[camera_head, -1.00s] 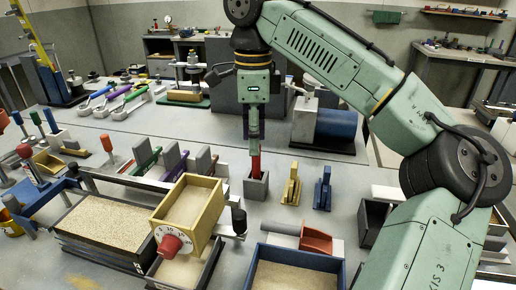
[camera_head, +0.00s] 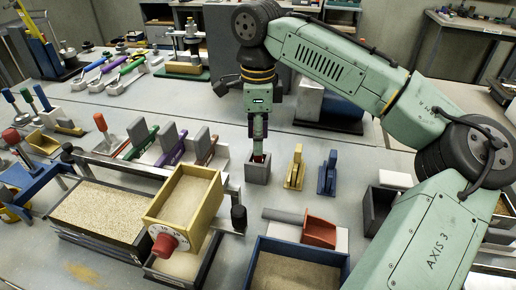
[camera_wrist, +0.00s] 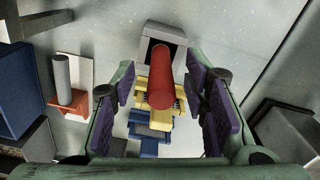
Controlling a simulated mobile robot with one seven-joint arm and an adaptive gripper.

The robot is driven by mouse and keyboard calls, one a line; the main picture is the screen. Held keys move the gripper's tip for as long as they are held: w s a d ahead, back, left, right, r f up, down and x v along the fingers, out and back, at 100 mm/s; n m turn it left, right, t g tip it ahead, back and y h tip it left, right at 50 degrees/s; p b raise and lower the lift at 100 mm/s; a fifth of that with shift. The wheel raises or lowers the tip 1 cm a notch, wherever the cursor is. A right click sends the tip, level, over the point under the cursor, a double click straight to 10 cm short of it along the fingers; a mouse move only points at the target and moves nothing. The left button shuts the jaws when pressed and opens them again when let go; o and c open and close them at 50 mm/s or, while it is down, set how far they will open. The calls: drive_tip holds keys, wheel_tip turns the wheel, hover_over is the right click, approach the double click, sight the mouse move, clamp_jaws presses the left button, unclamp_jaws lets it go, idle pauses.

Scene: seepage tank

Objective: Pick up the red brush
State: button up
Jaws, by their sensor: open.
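The red brush (camera_head: 258,157) stands upright in a grey block-like holder (camera_head: 257,172); only a little of its red handle shows in the head view. In the wrist view, its round red handle (camera_wrist: 161,76) points up toward the camera, with the grey holder (camera_wrist: 163,36) around its base. My gripper (camera_head: 258,147) is above the holder, pointing down. In the wrist view, its open purple-padded fingers lie on either side of the handle, with gaps visible. The brush's lower end is hidden in the holder.
A yellow clamp-like piece (camera_head: 295,168) and a blue one (camera_head: 327,175) stand close to the right of the holder. A yellow sand box (camera_head: 185,205) is at the front left. The table behind the holder is clear.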

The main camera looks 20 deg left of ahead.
drive_tip(key=shift+f, duration=1.25)
drive_tip(key=shift+c, duration=0.6)
clamp_jaws()
